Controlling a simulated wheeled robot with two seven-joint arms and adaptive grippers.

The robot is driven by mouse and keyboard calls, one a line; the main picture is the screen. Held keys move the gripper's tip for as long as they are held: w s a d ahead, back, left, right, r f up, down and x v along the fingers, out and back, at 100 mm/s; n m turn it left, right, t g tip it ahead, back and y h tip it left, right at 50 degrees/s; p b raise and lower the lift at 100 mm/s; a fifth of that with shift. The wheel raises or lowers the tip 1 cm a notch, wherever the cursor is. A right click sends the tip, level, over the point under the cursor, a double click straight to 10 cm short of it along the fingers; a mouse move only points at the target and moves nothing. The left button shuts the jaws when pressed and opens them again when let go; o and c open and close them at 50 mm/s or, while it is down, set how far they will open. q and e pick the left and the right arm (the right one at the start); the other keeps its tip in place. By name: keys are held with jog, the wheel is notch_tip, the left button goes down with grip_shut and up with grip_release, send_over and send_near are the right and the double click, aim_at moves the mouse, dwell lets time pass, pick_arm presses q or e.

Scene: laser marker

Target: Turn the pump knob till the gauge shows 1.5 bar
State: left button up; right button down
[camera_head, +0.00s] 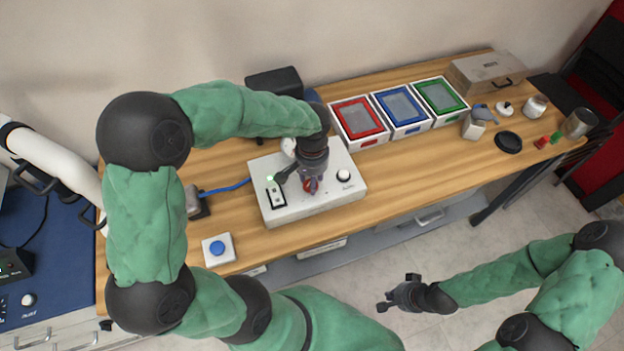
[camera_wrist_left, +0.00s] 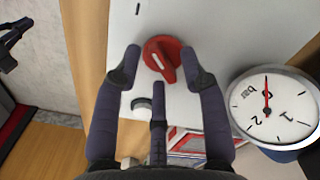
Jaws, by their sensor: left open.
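A red pump knob (camera_wrist_left: 162,58) sits on a white box (camera_head: 345,196), its pointer ridge slanting to the lower right in the left wrist view. My left gripper (camera_wrist_left: 160,66) is open, with fingers on both sides of the knob and one below it; I cannot tell whether they touch it. In the head view my left gripper (camera_head: 312,184) is over the box and partly covers the knob. The round white gauge (camera_wrist_left: 275,105) is marked 1, 2 and bar; its needle points up in the picture, away from the 1 and 2. My right gripper (camera_head: 392,294) is open and empty, over the floor.
A blue button (camera_head: 218,248) is at the table's front left. Red (camera_head: 359,118), blue (camera_head: 402,107) and green (camera_head: 440,95) trays stand behind.

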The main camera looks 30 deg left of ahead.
pick_arm(q)
grip_shut()
